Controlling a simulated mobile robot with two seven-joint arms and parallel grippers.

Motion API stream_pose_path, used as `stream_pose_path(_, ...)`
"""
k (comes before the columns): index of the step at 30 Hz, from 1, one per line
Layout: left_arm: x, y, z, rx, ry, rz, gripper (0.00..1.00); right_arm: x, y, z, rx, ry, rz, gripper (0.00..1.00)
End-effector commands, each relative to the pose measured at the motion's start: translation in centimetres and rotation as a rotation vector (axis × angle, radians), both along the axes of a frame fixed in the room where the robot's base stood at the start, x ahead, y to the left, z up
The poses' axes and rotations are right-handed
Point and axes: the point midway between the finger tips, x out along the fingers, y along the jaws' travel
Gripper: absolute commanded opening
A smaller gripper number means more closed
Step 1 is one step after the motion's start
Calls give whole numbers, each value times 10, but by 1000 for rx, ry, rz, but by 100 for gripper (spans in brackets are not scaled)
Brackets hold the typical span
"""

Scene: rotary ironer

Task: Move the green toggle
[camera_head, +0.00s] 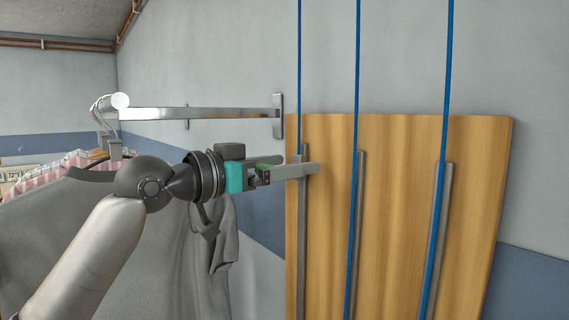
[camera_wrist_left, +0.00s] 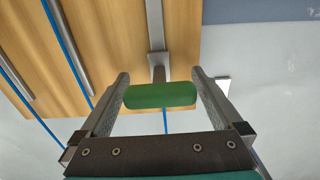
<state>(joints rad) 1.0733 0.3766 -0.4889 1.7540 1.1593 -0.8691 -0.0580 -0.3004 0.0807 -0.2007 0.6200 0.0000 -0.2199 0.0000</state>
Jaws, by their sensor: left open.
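The green toggle (camera_wrist_left: 160,95) shows in the left wrist view as a rounded green bar. It lies across the space between the two fingers of my left gripper (camera_wrist_left: 159,76), its ends close to both fingers; I cannot tell whether they touch. A short grey stem (camera_wrist_left: 159,70) shows just beyond it, below a grey rail on the wooden panel. In the head view my left gripper (camera_head: 310,169) is open, reaching right to the panel's left edge. The toggle is mostly hidden there behind the fingers. My right gripper is in neither view.
The wooden panel (camera_head: 400,190) carries several upright grey rails, with blue cords (camera_head: 357,80) running up from them. A metal wall bar (camera_head: 200,114) is above my arm. Grey and pink-striped garments (camera_head: 70,165) hang on the left. The wall (camera_head: 540,150) on the right is clear.

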Motion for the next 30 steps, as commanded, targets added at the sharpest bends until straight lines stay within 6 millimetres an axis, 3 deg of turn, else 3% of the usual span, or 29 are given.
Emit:
stream_pose_path(2,0,0,0,0,0,0,98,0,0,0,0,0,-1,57)
stream_pose_path(27,0,0,0,0,2,-1,3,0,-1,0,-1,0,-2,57)
stream_pose_path(30,0,0,0,0,2,-1,0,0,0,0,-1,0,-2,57)
